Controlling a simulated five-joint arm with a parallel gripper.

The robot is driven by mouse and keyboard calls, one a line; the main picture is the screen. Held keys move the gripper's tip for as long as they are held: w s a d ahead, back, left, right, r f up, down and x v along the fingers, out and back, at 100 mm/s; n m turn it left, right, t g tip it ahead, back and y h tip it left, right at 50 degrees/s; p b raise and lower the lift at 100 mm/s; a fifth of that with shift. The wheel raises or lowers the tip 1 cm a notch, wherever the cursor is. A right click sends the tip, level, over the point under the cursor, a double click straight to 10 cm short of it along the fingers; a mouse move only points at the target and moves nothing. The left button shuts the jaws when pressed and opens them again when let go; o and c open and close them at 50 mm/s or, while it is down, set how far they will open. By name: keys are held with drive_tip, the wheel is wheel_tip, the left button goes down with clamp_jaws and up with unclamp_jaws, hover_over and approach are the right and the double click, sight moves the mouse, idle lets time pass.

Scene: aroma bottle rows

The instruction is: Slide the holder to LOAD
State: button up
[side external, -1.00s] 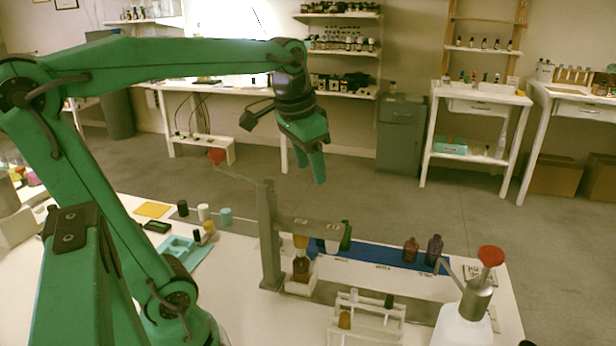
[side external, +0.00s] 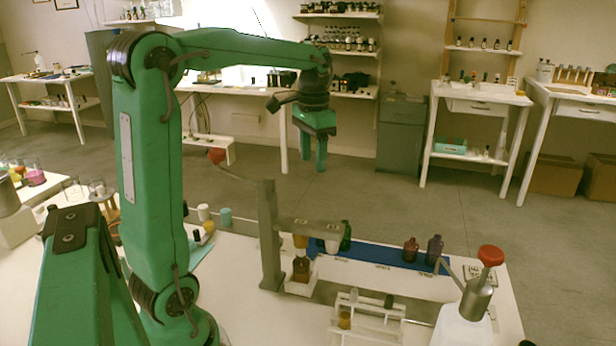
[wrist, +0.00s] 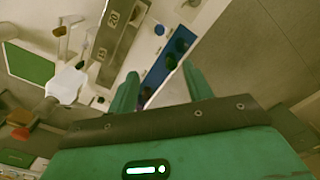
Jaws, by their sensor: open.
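The holder (side external: 300,288) is a small white block on the grey track beneath the grey press stand (side external: 271,235). An amber bottle (side external: 301,268) stands in it, below a nozzle on the stand's arm. I cannot read a LOAD mark in either view. My gripper (side external: 312,166) hangs high above the far side of the table, well apart from the holder, with its fingers pointing down. In the wrist view my gripper (wrist: 160,88) shows two green fingers spread apart with nothing between them. I cannot make out the holder in the wrist view.
A blue mat (side external: 385,256) carries several bottles behind the stand. A white rack (side external: 365,318) with vials stands in front. A white pump bottle (side external: 462,325) with a red-topped part is at the right. The red-ended lever (side external: 217,156) sticks out left.

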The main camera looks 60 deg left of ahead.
hover_over(313, 249)
wheel_tip(313, 249, down, 13)
drive_tip(key=shift+s+f, duration=0.1)
drive_tip(key=shift+f, duration=0.05)
drive_tip(key=shift+f, duration=5.9)
clamp_jaws()
